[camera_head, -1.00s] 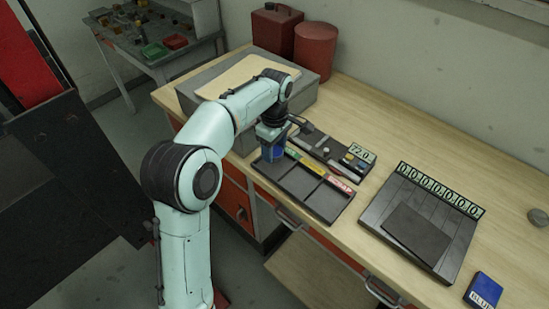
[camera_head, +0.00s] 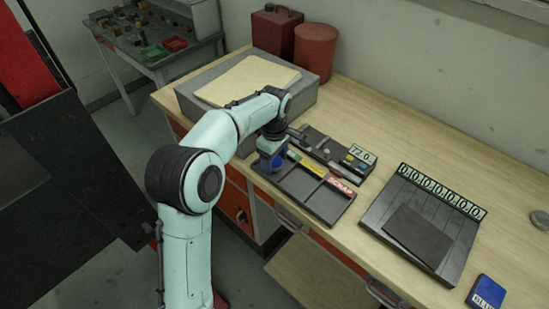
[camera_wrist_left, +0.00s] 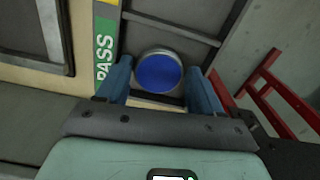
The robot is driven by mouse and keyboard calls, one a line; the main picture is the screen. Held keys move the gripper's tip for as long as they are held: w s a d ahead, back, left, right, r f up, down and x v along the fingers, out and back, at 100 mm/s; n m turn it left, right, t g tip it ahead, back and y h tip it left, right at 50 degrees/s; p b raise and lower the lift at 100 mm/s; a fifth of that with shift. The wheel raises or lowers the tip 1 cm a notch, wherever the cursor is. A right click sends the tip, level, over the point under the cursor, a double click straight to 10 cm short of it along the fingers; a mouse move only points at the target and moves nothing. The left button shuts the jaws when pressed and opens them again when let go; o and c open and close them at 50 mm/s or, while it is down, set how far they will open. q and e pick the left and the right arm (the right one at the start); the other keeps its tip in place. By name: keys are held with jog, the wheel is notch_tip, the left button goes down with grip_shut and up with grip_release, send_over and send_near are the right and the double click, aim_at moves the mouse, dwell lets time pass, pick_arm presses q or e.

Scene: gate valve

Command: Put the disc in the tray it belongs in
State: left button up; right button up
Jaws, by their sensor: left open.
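The disc (camera_wrist_left: 158,71) is round with a blue face and a pale metal rim. In the wrist view it shows between the spread fingertips of my left gripper (camera_wrist_left: 159,74), with a small gap on each side. It is over or in the compartment beside the green PASS label (camera_wrist_left: 105,50). In the head view my left gripper (camera_head: 271,161) points down at the left end of the dark three-part tray (camera_head: 322,201), and part of the blue disc shows there. The tray's labels are green, yellow and red SCRAP (camera_head: 341,187). My right gripper is not in view.
Behind the tray is a gauge block reading 72.0 (camera_head: 362,154). A dark slotted board with number tags (camera_head: 410,235) and a blue card (camera_head: 486,292) are to the right. A grey surface plate (camera_head: 300,97) and red cans (camera_head: 316,52) are behind my arm.

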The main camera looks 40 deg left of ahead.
aim_at(274, 162)
pick_arm(q)
notch_tip(274, 162, up, 12)
jog(key=p, duration=0.2)
jog(key=shift+r, duration=0.2)
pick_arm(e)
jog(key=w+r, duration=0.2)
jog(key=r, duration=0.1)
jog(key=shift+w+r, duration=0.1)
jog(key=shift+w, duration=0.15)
